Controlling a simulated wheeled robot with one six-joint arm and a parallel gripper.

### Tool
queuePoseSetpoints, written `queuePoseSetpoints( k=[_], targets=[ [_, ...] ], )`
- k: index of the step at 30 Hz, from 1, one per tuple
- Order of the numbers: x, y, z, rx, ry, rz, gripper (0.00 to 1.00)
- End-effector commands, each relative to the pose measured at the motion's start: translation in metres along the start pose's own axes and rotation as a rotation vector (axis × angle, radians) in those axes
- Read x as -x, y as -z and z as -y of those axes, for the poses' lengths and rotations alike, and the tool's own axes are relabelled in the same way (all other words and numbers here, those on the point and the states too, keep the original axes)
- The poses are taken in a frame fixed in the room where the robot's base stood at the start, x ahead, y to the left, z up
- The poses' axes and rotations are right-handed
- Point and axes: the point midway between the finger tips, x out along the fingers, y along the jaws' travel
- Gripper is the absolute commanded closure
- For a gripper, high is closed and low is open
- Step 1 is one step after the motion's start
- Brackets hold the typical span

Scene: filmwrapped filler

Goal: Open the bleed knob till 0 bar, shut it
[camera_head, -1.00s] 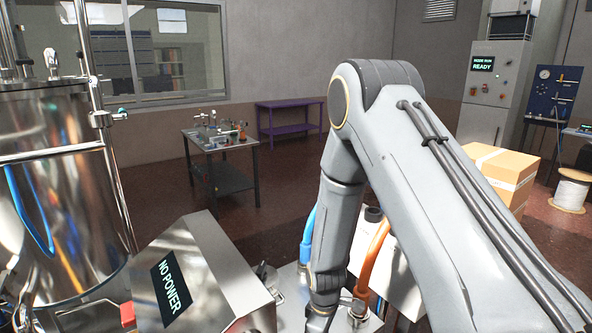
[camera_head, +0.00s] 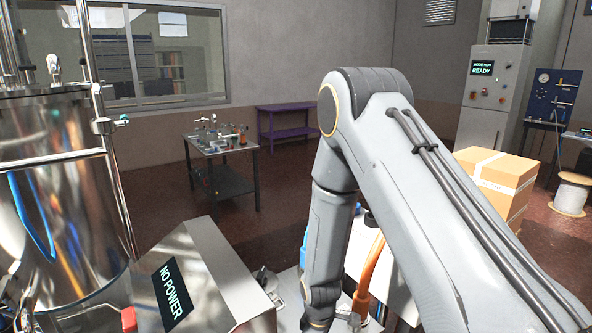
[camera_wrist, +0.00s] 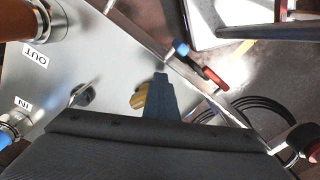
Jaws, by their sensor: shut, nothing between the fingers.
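In the wrist view my gripper (camera_wrist: 161,78) is shut and empty, its narrow fingers over a bright metal plate (camera_wrist: 110,60). A yellow knob (camera_wrist: 138,97) shows just left of the fingers, partly covered by them; I cannot tell whether they touch. A dark knob (camera_wrist: 83,95) sits further left on the plate. No label marks either as the bleed knob. No pressure reading for it is legible. In the head view my gripper is out of sight below the arm.
An orange hose (camera_head: 369,272) rises beside my arm; its end is near the OUT label (camera_wrist: 35,54). A blue fitting (camera_wrist: 8,135) is by the IN label (camera_wrist: 23,104). Blue (camera_wrist: 181,47) and red (camera_wrist: 215,79) handles lie right of the fingers. A NO POWER box (camera_head: 215,265) stands left.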

Motion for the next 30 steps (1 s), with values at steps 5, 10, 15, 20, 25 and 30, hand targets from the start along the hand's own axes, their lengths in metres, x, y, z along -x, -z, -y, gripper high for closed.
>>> queuePoseSetpoints(
  k=[5, 10, 15, 20, 25, 30],
  targets=[
    [0.001, 0.003, -0.002, 0.0, -0.005, -0.005, 1.0],
    [0.001, 0.002, -0.001, 0.0, -0.005, -0.004, 1.0],
    [0.001, 0.0, 0.0, 0.0, -0.004, -0.003, 1.0],
    [0.001, -0.005, 0.003, 0.0, -0.002, -0.002, 1.0],
    [0.005, -0.007, 0.004, 0.0, -0.002, -0.002, 1.0],
    [0.021, -0.007, 0.004, 0.0, -0.001, -0.001, 1.0]
  ],
)
